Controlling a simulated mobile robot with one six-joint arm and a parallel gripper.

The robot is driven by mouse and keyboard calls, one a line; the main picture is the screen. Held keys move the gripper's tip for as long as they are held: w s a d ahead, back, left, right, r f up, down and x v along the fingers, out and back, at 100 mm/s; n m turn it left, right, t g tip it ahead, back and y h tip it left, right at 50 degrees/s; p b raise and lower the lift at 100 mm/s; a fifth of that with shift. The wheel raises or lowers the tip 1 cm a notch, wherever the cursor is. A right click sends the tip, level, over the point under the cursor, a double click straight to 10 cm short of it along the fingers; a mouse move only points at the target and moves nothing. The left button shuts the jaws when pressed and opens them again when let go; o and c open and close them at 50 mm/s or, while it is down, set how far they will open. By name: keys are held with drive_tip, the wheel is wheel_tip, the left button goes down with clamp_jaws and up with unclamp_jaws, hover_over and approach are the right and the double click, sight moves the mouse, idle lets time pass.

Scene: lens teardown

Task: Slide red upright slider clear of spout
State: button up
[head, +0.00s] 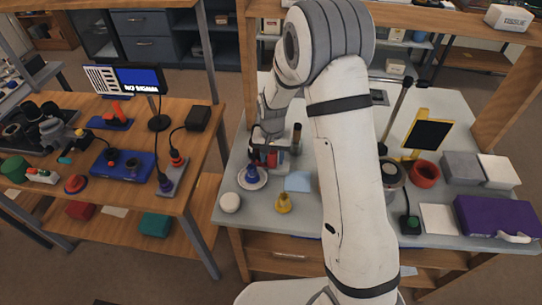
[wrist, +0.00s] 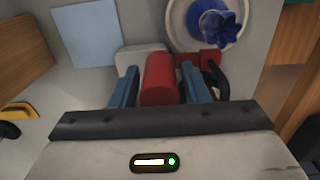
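My gripper (wrist: 160,86) has its two blue fingers on either side of a red upright cylinder (wrist: 160,80), which looks like the slider. The fingers are close to its sides; whether they press on it is unclear. A pale grey block (wrist: 140,55) lies just beyond the cylinder, and a red piece with a dark curved part (wrist: 207,60) is to its right. I cannot make out the spout. In the head view my gripper (head: 270,150) is low over the grey table, with red parts (head: 262,158) partly hidden by it.
A white saucer (head: 262,184) holding a blue ruffled object (head: 251,175) stands near the gripper. A light blue sheet (head: 297,181), a yellow object (head: 283,203) and a white round object (head: 230,202) are nearby. A dark cylinder (head: 297,133) stands behind, close to the gripper.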

clamp_jaws()
